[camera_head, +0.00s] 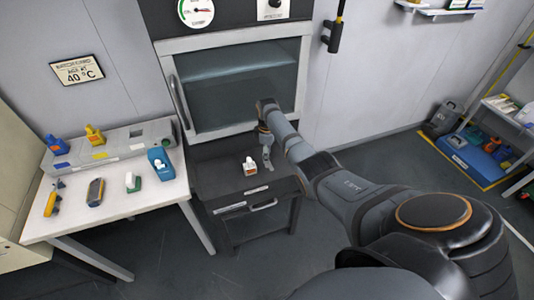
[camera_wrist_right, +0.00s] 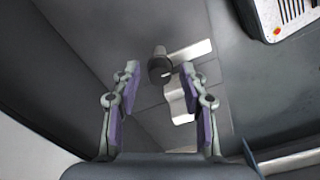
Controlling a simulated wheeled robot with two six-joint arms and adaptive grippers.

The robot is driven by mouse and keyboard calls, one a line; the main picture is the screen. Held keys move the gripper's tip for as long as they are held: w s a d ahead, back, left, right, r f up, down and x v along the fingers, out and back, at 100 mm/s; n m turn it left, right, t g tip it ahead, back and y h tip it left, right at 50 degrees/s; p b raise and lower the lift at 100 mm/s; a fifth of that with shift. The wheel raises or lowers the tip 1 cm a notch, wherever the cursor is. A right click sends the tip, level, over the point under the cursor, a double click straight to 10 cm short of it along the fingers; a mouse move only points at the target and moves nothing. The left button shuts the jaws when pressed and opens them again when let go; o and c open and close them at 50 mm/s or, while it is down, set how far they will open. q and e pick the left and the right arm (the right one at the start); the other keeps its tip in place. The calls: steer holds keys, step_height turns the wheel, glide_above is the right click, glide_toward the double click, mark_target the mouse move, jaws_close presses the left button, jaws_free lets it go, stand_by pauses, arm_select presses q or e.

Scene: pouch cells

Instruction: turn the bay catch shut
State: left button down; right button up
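A small dark round knob with pale metal plates beside it, which looks like the bay catch (camera_wrist_right: 160,66), shows in the right wrist view just beyond my fingertips. I cannot tell whether it is turned open or shut. My right gripper (camera_wrist_right: 160,88) has its two purple-padded fingers spread with nothing between them; the catch is ahead of the gap, apart from the pads as far as I can see. In the head view my right gripper (camera_head: 267,152) is by the lower edge of the glass-fronted cabinet (camera_head: 235,88), and the catch is not clearly visible. My left gripper is out of view.
A dark low stand (camera_head: 215,178) with a small white-and-orange item (camera_head: 250,166) is below the cabinet. A white table (camera_head: 115,205) with several tools is at the left. A light slotted part (camera_wrist_right: 285,15) is at the wrist view's upper right.

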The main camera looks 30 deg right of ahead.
jaws_close()
steer(key=shift+m, duration=0.4)
steer(key=shift+r+m+p, duration=0.1)
steer(key=shift+m+p, duration=0.6)
steer(key=shift+m, duration=0.3)
steer(key=m+p, duration=0.1)
steer(key=m, duration=0.2)
steer(key=shift+m, duration=0.3)
steer(key=m+p, duration=0.1)
steer(key=m, duration=0.4)
steer(key=m+p, duration=0.1)
steer(key=m, duration=0.5)
steer(key=shift+m, duration=0.4)
